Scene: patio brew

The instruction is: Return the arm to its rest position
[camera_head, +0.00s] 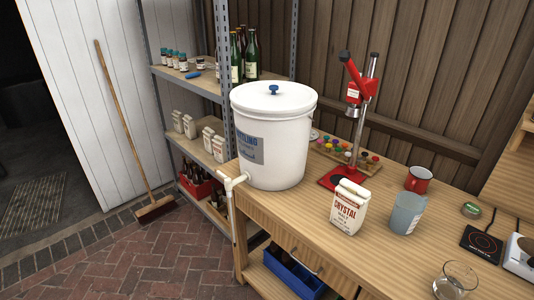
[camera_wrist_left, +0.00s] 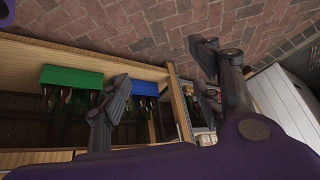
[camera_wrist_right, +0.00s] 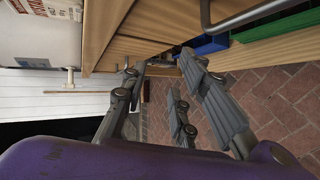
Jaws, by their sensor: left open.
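Neither of my arms shows in the head view. In the left wrist view my left gripper (camera_wrist_left: 160,78) has its two dark fingers wide apart, with nothing between them. It is beside the front of the wooden workbench, over the brick floor side. In the right wrist view my right gripper (camera_wrist_right: 163,75) also has its fingers apart and holds nothing that I can see. It is close to the bench's front edge, with the brick floor beyond.
Blue (camera_wrist_left: 144,88) and green (camera_wrist_left: 72,76) crates sit below.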

